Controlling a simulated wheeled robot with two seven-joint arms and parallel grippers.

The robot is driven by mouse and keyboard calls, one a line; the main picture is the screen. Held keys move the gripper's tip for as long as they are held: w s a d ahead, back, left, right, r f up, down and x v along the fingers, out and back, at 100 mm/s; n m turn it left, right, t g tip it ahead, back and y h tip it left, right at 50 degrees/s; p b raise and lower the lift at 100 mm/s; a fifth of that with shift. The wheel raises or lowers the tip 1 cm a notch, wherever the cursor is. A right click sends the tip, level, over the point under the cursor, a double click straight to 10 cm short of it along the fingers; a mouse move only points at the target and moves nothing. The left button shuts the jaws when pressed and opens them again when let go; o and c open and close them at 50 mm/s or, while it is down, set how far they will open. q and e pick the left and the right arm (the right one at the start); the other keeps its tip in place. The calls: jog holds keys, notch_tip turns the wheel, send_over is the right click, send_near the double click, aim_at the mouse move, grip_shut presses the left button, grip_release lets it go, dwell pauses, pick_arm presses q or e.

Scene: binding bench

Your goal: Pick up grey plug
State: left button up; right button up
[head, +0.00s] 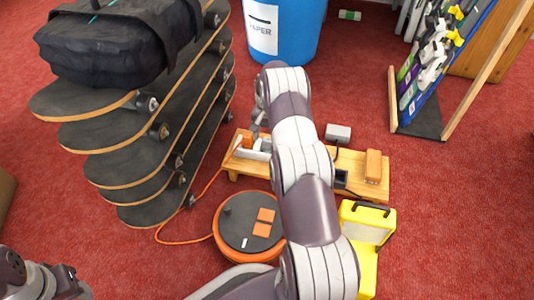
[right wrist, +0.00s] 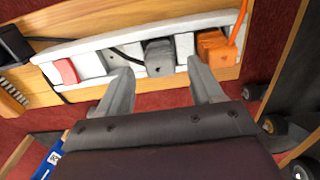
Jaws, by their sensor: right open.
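The grey plug (right wrist: 160,57) sits in a white power strip (right wrist: 97,65), next to an orange plug (right wrist: 213,47) with an orange cord. My right gripper (right wrist: 159,70) is open, its two fingertips close to the strip. The grey plug appears between the fingertips in the right wrist view, and I cannot tell whether they touch it. In the head view the right gripper (head: 257,127) is over the strip and partly hidden by my arm; I cannot make out the grey plug there. My left gripper (head: 70,284) is at the bottom left, far from the strip.
The strip lies on a low wooden bench (head: 377,191). Stacked skateboards (head: 115,135) stand close on the left. An orange cable reel (head: 233,236) and a yellow work lamp (head: 368,222) are in front. A blue bin (head: 300,30) stands behind. Red carpet is clear at right.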

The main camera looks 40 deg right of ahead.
aim_at(268, 140)
notch_tip(268, 140, down, 2)
jog(key=shift+f, duration=0.2)
jog(key=shift+r, duration=0.3)
jog(key=c, duration=1)
pick_arm(q)
jog(key=shift+f, duration=0.75)
jog(key=shift+r, duration=0.1)
pick_arm(e)
jog(key=r+p, duration=0.5)
jog(key=shift+s+r, duration=0.2)
jog(key=shift+r, duration=0.05)
pick_arm(q)
notch_tip(268, 140, up, 12)
jog(key=p, duration=0.7)
pick_arm(e)
jog(key=shift+s+d+r, duration=0.65)
jog(key=shift+s+r, duration=0.25)
jog(key=shift+s, duration=0.85)
jog(key=shift+s+d+r, duration=0.7)
jog(key=shift+s+r, duration=0.2)
jog(key=shift+s, duration=0.9)
jog(key=shift+s+d+r, duration=0.65)
jog(key=shift+s+r, duration=0.25)
jog(key=shift+s, duration=0.85)
